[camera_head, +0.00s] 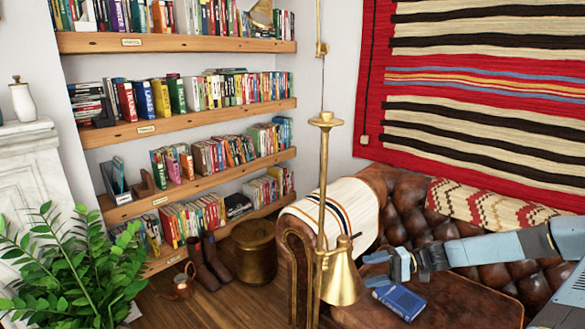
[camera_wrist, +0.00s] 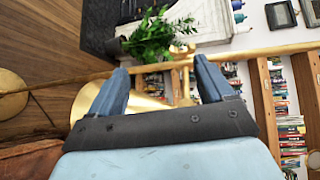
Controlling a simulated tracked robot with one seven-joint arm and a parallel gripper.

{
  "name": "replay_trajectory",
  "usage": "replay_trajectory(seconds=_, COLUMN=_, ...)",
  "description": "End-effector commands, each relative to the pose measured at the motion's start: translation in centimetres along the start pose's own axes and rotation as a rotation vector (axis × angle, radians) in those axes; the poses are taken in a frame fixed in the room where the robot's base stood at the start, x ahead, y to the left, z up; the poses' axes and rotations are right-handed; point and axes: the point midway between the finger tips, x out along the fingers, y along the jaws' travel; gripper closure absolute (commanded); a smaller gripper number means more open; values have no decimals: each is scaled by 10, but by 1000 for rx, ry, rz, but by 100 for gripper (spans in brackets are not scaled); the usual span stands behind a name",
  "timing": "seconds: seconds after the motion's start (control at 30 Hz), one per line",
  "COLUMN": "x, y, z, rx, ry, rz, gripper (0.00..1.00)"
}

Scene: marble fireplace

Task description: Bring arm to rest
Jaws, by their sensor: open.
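My gripper (camera_head: 374,268) is at the end of my blue-grey arm, which reaches in from the right over the brown leather sofa in the head view. It is open, with its fingers pointing left toward the brass floor lamp (camera_head: 342,280). In the wrist view the two blue fingers of my gripper (camera_wrist: 160,70) stand apart with nothing between them. A blue book (camera_head: 400,302) lies on the sofa seat just below my gripper, apart from it.
The leather sofa (camera_head: 450,300) fills the lower right, with a striped throw (camera_head: 335,212) over its arm. Bookshelves (camera_head: 190,124) line the back wall. A leafy plant (camera_head: 75,265) stands at lower left. A brass pot (camera_head: 254,250) and boots (camera_head: 208,262) stand on the floor.

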Motion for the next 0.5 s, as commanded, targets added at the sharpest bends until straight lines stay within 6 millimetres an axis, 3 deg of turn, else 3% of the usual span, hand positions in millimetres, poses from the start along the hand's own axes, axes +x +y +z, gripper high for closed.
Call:
replay_trajectory(seconds=0.23, x=14, y=0, z=19, rx=54, ry=-100, rz=211, gripper=19)
replay_trajectory(seconds=0.5, x=17, y=-8, z=37, rx=95, ry=-172, rz=432, gripper=19)
